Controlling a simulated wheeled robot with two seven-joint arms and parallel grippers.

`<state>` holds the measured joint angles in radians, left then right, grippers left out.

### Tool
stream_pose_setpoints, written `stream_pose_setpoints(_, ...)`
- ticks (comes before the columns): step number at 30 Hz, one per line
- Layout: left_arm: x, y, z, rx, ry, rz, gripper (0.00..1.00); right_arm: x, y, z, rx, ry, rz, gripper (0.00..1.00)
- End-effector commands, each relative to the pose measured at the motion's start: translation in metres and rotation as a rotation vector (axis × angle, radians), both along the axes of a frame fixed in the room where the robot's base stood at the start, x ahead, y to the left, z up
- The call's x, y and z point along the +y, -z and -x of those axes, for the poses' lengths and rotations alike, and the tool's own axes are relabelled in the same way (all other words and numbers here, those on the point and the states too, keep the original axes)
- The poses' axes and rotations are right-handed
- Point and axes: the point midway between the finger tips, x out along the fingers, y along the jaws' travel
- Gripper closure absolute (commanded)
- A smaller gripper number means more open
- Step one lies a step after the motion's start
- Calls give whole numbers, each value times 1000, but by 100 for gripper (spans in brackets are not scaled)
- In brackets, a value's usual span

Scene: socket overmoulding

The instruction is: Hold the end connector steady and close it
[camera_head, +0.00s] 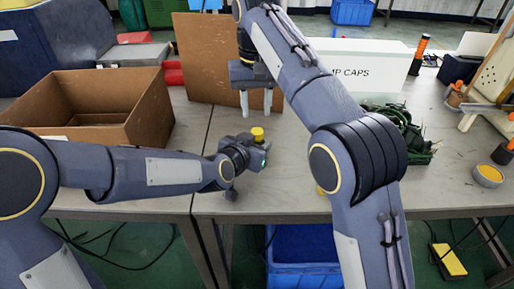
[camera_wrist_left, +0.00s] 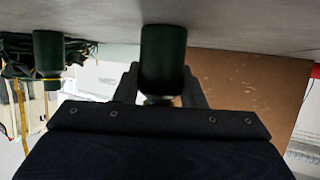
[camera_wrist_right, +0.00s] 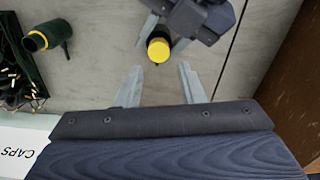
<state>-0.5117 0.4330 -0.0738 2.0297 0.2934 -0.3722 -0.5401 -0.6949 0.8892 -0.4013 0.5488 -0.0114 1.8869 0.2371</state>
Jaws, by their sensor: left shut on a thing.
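The end connector is a dark green cylinder (camera_wrist_left: 163,58), seen in the left wrist view between my left gripper's fingers. Its yellow top (camera_head: 257,134) faces up and looks solid yellow in the right wrist view (camera_wrist_right: 158,48). My left gripper (camera_head: 250,150) is shut on the connector low over the table. My right gripper (camera_head: 256,113) points down, open and empty, above and just beyond the connector in the head view. In the right wrist view, its spread fingers (camera_wrist_right: 160,67) stand short of the yellow top, with a gap. The connector's lower end is hidden in the head view.
Another green connector with a yellow ring (camera_wrist_right: 47,36) lies on the table beside a green wire bundle (camera_head: 405,125). A white box marked CAPS (camera_head: 365,70) stands behind. An open cardboard box (camera_head: 85,110) is at the left. The table around the held connector is clear.

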Motion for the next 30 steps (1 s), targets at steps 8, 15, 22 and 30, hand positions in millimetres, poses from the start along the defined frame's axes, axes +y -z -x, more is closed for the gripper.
stream_pose_setpoints(8, 0, 0, 0, 0, 0, 0, 100, -1, -14, 0, 0, -494, -1, 65)
stream_pose_setpoints(15, 0, 0, 0, 0, 0, 0, 100, -2, -17, 0, -1, -616, -1, 65)
stream_pose_setpoints(22, 0, 0, 0, 0, 0, 0, 100, -2, -17, 0, -1, -616, -1, 65)
stream_pose_setpoints(30, 0, 0, 0, 0, 0, 0, 100, -2, -2, 1, 2, -615, 0, 65)
